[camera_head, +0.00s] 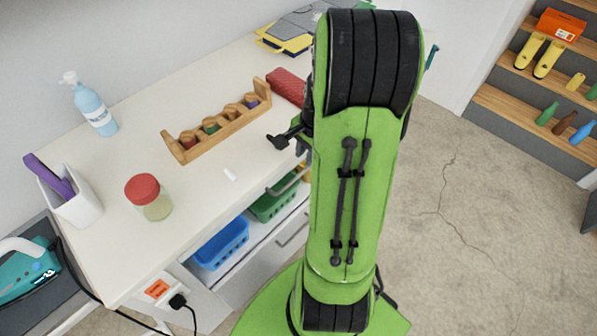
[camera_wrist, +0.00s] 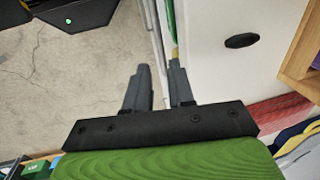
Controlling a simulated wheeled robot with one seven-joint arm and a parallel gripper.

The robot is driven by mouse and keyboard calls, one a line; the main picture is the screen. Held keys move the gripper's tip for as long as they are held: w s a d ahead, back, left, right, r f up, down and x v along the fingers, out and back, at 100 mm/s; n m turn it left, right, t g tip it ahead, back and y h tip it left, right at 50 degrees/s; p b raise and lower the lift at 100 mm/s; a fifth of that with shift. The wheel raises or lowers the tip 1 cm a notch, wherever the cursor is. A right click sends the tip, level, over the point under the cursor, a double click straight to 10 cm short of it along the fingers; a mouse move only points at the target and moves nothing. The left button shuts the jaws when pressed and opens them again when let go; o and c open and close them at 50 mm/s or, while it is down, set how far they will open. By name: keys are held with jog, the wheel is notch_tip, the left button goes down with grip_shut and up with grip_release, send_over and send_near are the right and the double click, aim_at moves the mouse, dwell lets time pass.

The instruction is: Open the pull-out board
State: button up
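My gripper (camera_wrist: 158,63) shows in the wrist view with its two dark fingers apart. A narrow white upright edge (camera_wrist: 153,25) runs up the picture in line with the gap between them. I cannot tell whether the fingers touch it or whether it is the pull-out board. A white panel (camera_head: 292,228) with a dark handle lies lower down. The board itself is not clearly visible.
A blue basket (camera_head: 222,242) and a green basket (camera_head: 272,203) sit under the desktop. A red-lidded jar (camera_head: 148,196), a wooden rack (camera_head: 215,125) and a blue pump bottle (camera_head: 95,108) stand on top. Bare floor (camera_head: 470,210) lies right, before stepped shelves (camera_head: 520,115).

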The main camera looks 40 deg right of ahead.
aim_at(300, 173)
jog(key=f, duration=0.2)
jog(key=w+f+b, duration=0.1)
jog(key=f, duration=0.2)
jog(key=f+b, duration=0.1)
jog(key=f, duration=0.2)
jog(key=shift+w+f, duration=0.2)
jog(key=shift+w, duration=0.05)
grip_shut()
